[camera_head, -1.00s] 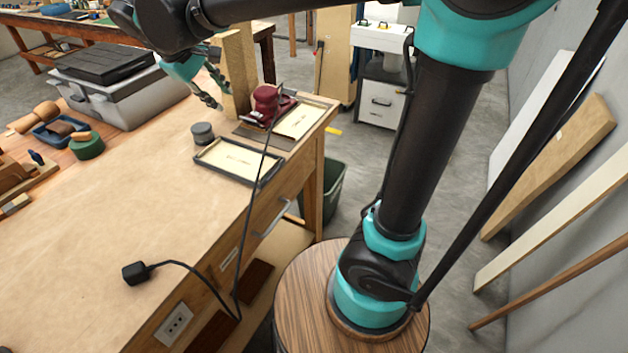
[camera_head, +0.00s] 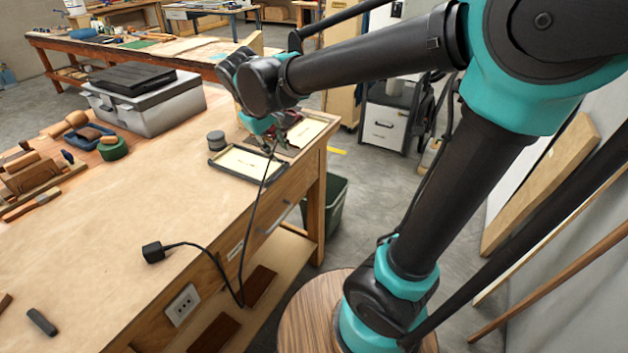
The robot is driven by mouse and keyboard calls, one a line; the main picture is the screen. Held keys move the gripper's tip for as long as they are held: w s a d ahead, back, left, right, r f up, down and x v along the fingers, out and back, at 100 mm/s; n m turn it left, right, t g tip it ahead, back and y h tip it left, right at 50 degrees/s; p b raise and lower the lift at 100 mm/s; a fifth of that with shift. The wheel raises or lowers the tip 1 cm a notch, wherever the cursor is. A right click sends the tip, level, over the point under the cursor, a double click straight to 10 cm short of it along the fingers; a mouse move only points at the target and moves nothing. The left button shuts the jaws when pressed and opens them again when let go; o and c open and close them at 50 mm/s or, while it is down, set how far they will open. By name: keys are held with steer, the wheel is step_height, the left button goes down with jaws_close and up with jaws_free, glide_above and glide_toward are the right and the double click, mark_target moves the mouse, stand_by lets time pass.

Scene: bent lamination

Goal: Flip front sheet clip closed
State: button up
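The front sheet (camera_head: 240,163) is pale and lies in a dark frame (camera_head: 228,174) near the table's right edge. A second pale sheet (camera_head: 306,131) lies behind it, partly covered by my arm. The clip on the front sheet is too small to make out, so I cannot tell how it stands. My gripper (camera_head: 273,146) points down just above the far edge of the front sheet's frame, between the two sheets. Its fingers are small and dark against the things behind, and I cannot tell whether they are open or touching anything. The red power tool is hidden behind my gripper.
A black cord (camera_head: 254,215) runs from beside my gripper over the table's front edge to a plug (camera_head: 153,252). A small grey can (camera_head: 216,140) stands left of the front sheet. A grey toolbox (camera_head: 150,105) is farther left. The table's near middle is clear.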

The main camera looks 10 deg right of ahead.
steer(key=s+d+f+m+y, duration=0.1)
steer(key=s+d+f+m, duration=0.1)
steer(key=d+f, duration=0.5)
steer(key=shift+s+d+f+m, duration=0.2)
steer(key=shift+s+d+m, duration=0.2)
steer(key=shift+s+d, duration=0.55)
steer(key=shift+c, duration=0.3)
